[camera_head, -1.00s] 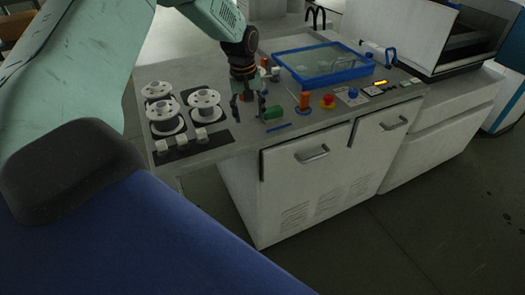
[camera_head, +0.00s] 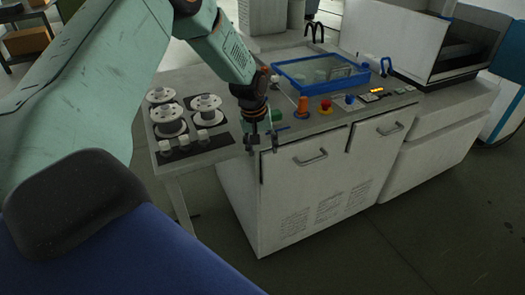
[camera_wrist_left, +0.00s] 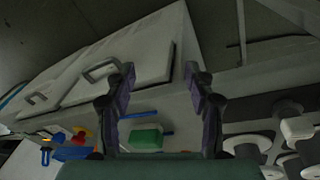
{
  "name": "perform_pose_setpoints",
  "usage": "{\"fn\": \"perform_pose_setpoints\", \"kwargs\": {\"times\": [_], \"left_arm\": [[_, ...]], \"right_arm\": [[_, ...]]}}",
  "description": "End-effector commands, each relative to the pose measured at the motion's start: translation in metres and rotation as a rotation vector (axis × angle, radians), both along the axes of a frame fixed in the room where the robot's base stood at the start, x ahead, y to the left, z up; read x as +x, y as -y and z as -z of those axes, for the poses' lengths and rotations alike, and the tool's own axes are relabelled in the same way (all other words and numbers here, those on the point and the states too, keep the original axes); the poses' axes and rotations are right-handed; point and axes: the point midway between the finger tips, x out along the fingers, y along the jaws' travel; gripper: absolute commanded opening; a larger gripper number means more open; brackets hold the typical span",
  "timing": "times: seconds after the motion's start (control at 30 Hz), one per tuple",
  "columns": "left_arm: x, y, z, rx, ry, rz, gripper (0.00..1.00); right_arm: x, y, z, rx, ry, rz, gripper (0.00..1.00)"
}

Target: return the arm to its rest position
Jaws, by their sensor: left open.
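My left gripper (camera_head: 262,147) hangs at the front edge of the bench (camera_head: 320,125), in front of its white cabinet. Its two fingers are apart with nothing between them. In the left wrist view the fingers (camera_wrist_left: 163,80) are spread, with the bench edge and a cabinet door beyond them. My left arm comes in from the left, bent at the elbow, with the forearm reaching down to the gripper. My right gripper is not in view.
White spools (camera_head: 205,104) stand on the bench left of the gripper. A green block (camera_head: 276,115), an orange post (camera_head: 302,107), a red button (camera_head: 325,106) and a blue-framed tray (camera_head: 318,87) are to the right. Open floor (camera_head: 400,225) lies in front.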

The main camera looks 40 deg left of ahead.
Motion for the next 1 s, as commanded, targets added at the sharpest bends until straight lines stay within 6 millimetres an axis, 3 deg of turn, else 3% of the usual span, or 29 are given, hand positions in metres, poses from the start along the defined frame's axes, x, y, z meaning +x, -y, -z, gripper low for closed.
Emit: {"fn": "perform_pose_setpoints", "kwargs": {"times": [0.6, 0.77, 0.87, 1.0], "left_arm": [[0.001, 0.000, 0.001, 0.001, 0.002, 0.008, 0.54], [0.018, 0.000, 0.000, 0.025, 0.097, 0.057, 0.54], [0.016, 0.015, 0.009, 0.031, 0.171, 0.107, 0.54], [-0.014, 0.058, 0.055, 0.048, 0.222, 0.207, 0.54]], "right_arm": [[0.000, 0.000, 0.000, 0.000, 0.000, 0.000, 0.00], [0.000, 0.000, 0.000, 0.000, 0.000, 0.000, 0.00], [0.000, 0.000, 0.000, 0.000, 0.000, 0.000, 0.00], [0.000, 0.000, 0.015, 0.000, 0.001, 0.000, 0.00]]}}
